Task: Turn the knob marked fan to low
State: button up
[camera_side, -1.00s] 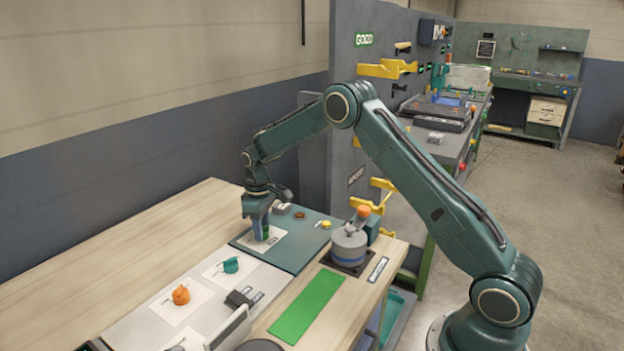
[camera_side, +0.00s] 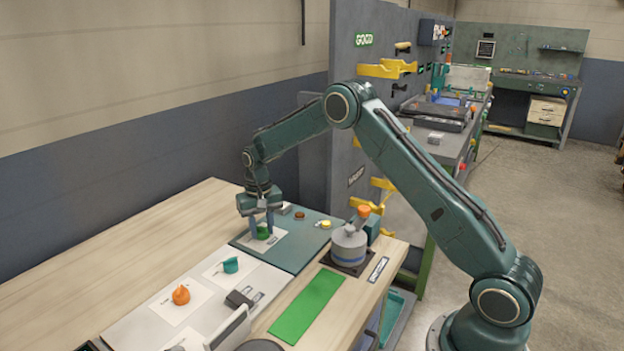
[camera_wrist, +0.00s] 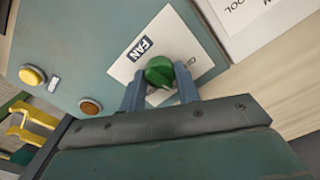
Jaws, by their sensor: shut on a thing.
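The green fan knob (camera_wrist: 159,70) sits on a white card with a FAN label (camera_wrist: 138,47) in the wrist view. In the side view the knob (camera_side: 263,231) is on the teal panel (camera_side: 300,250). My gripper (camera_wrist: 158,82) has one finger on each side of the knob and is shut on it. My gripper (camera_side: 261,234) points down over the panel in the side view. The card's other markings are partly hidden or too small to read, so I cannot tell which setting the knob points at.
A yellow button (camera_side: 325,224) and a brown button (camera_side: 299,215) are on the same panel. A teal knob (camera_side: 231,265) and an orange knob (camera_side: 181,295) sit on the pale panel in front. A grey round unit with an orange top (camera_side: 349,244) stands to the right.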

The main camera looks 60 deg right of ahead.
aim_at(262, 227)
jog(key=shift+m, duration=0.6)
jog(key=o, duration=1)
jog(key=shift+r, duration=0.1)
notch_tip(262, 227, up, 14)
jog(key=shift+f, duration=0.15)
dwell(0.4)
